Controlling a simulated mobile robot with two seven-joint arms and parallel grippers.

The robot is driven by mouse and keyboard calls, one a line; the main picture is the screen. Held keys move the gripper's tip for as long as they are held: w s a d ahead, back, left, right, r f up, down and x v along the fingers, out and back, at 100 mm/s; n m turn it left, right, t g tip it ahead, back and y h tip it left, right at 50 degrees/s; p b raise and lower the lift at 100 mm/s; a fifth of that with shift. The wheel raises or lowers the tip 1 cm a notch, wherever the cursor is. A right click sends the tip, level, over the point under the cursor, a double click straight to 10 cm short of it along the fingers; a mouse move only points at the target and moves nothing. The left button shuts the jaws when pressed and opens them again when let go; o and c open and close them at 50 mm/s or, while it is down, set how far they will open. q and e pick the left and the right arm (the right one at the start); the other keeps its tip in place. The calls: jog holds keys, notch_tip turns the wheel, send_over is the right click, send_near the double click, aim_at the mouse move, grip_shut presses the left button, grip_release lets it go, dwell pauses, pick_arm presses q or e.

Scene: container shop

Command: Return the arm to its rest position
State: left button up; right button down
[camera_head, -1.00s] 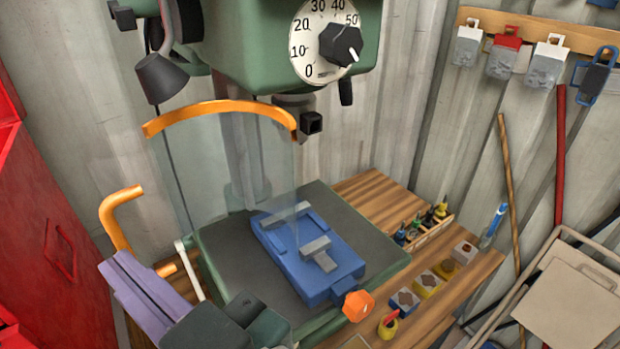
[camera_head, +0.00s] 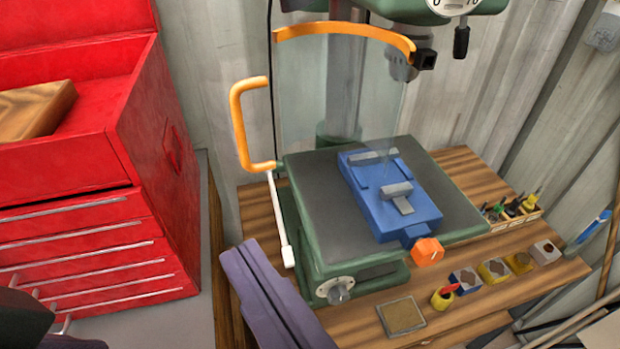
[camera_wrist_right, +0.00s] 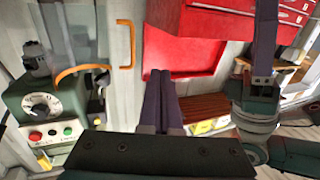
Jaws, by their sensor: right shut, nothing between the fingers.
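My right gripper (camera_head: 238,262) has purple fingers and shows at the bottom of the head view, left of the drill press table. Its fingers are together with nothing between them. In the right wrist view the same shut fingers (camera_wrist_right: 160,82) point up the picture towards the red cabinet. Another purple and dark green arm part, apparently my left gripper (camera_wrist_right: 265,35), stands at the right of that view; its jaw state is unclear. A dark part at the lower left of the head view is cut off.
The green drill press (camera_head: 305,205) carries a blue vise (camera_head: 385,215) and a clear guard with an orange rim (camera_head: 345,30). A red tool cabinet (camera_head: 90,235) stands left. Small blocks and bottles line the wooden bench (camera_head: 470,170).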

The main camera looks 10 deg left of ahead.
jog(key=w+d+f+m+g+h, duration=0.1)
jog(key=w+d+f+m+h, duration=0.15)
jog(key=d+h, duration=0.35)
jog(key=w+d+f+m+h, duration=0.2)
jog(key=d+f+m+h, duration=0.15)
jog(key=d, duration=0.55)
jog(key=s+d+f+m+g+h, duration=0.2)
jog(key=s+d+f+g+h, duration=0.15)
jog(key=s+d+g, duration=0.45)
jog(key=w+d+p+v, duration=0.1)
jog(key=w+p+v, duration=0.1)
jog(key=p+v, duration=1.5)
jog(key=shift+r+t, duration=0.4)
jog(key=shift+r, duration=0.45)
jog(key=shift+s, duration=0.1)
